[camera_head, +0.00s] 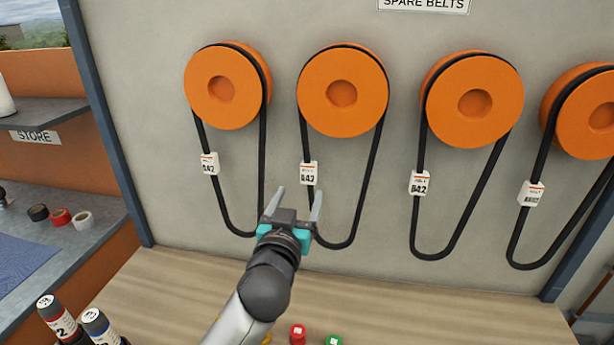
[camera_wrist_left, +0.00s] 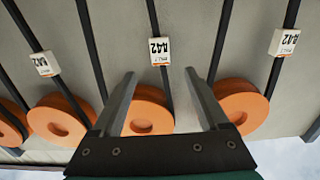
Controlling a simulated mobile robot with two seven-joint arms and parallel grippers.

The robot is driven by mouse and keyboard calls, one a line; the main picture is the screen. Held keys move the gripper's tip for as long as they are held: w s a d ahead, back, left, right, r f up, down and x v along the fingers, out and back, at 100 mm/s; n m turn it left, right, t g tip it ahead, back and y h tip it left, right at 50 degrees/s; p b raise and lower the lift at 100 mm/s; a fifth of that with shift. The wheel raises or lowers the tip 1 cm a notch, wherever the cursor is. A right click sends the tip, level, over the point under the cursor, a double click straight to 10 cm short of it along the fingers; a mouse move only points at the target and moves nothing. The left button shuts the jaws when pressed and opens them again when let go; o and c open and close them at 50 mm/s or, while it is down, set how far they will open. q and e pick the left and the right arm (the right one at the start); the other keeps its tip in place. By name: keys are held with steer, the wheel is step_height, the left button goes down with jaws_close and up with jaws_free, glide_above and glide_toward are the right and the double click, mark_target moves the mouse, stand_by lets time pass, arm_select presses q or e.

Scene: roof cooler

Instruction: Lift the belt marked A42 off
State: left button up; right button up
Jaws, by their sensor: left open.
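Several black belts hang from orange pulleys on the wall, each with a white tag. The second belt from the left (camera_head: 375,165) hangs on the second pulley (camera_head: 343,92); its tag (camera_head: 308,173) seems to read A42, though the first letter is unclear. That tag also shows upside down in the left wrist view (camera_wrist_left: 160,51), just beyond the fingers. The leftmost belt's tag (camera_head: 209,164) ends in 42, its first character unclear. My left gripper (camera_head: 300,190) is open and empty, in front of the second belt's lower left part. My right gripper is not in view.
The third tag (camera_head: 419,183) reads B42; the fourth tag (camera_head: 531,193) is hard to read. A wooden bench (camera_head: 440,305) lies below, with red (camera_head: 298,334) and green (camera_head: 333,341) items and dark bottles (camera_head: 60,318). A shelf unit (camera_head: 85,225) stands left.

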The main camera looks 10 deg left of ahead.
mark_target(308, 173)
arm_select(q)
steer(key=w+b, duration=0.3)
steer(key=w, duration=0.7)
steer(key=shift+w+f, duration=0.1)
steer(key=shift+w, duration=0.55)
steer(key=shift+c, duration=0.4)
jaws_close()
